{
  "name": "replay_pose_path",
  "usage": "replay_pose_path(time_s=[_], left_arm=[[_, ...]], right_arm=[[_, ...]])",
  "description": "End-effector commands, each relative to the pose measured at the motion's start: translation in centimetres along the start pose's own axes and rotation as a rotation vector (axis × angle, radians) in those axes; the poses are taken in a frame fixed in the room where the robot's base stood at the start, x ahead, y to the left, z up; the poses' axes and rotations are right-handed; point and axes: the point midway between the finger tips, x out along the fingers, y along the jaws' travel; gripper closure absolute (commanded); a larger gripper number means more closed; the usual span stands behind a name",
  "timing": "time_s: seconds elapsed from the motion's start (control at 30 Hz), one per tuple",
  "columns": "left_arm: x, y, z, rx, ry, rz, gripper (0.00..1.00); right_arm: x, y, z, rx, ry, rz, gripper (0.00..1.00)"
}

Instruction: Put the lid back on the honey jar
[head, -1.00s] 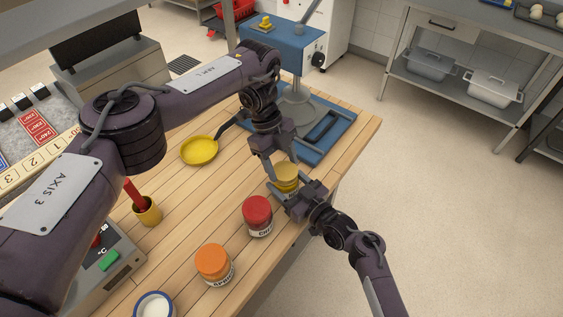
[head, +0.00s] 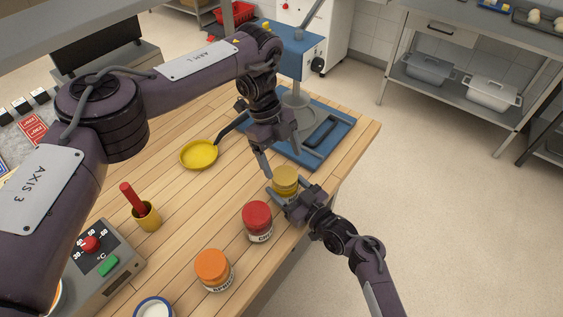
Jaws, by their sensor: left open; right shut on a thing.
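The honey jar (head: 291,197) stands near the right edge of the wooden table, its lower part mostly hidden by my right gripper. The yellow lid (head: 286,177) sits on top of the jar and looks about level; whether it is fully seated I cannot tell. My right gripper (head: 289,199) is shut on the jar, coming from the front right. My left gripper (head: 280,160) is open just above and behind the lid, pointing down, with nothing visible between its fingers.
A red-lidded jar (head: 257,221) and an orange-lidded jar (head: 214,270) stand left and in front of the honey jar. A yellow pan (head: 199,154) lies behind left. A blue-based machine (head: 318,140) is behind. A yellow cup (head: 147,217) holds a red-handled tool.

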Motion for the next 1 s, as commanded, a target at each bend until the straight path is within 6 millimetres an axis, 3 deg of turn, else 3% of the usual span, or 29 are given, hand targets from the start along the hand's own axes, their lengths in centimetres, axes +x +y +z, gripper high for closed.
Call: replay_pose_path(time_s=[0.47,0.67,1.0], left_arm=[[-0.2,0.0,-0.2,-0.072,-0.016,0.004,0.23],[-0.6,0.0,-0.7,-0.359,-0.083,0.002,0.23],[-1.6,0.0,-1.5,-0.984,-0.218,-0.090,0.23]], right_arm=[[0.0,0.0,0.0,0.000,0.000,0.000,0.99],[0.0,0.0,0.0,0.000,0.000,0.000,0.99],[0.0,0.0,0.0,0.000,0.000,0.000,0.99]])
